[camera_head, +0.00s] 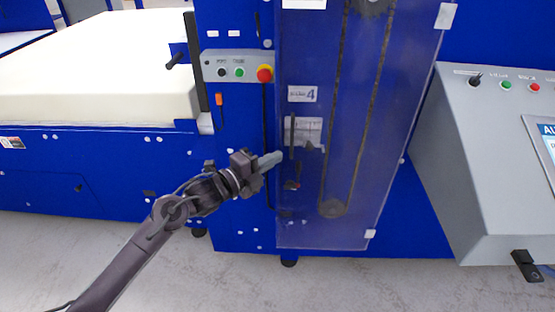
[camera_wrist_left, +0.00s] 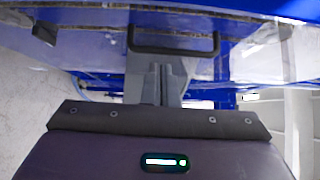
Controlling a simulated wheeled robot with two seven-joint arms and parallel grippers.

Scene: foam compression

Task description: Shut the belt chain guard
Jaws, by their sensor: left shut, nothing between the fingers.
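The belt chain guard (camera_head: 345,190) is a tall clear panel over the belt run on the blue machine. White hinge-like tabs sit along its right edge. A dark upright bar handle (camera_head: 292,138) is near its left edge. I cannot tell surely whether the panel is flush with the machine or slightly ajar. My left gripper (camera_head: 275,160) is shut and empty, its tips at the panel's left edge, just left of the handle. In the left wrist view, the closed fingers (camera_wrist_left: 158,82) point toward the dark handle (camera_wrist_left: 174,50); contact cannot be told.
A control strip (camera_head: 237,66) with a red knob is above my left gripper. A large white foam block (camera_head: 100,70) lies on the blue bed at left. A grey console (camera_head: 480,150) with buttons and a screen stands at right. Bare concrete floor (camera_head: 240,285) lies in front.

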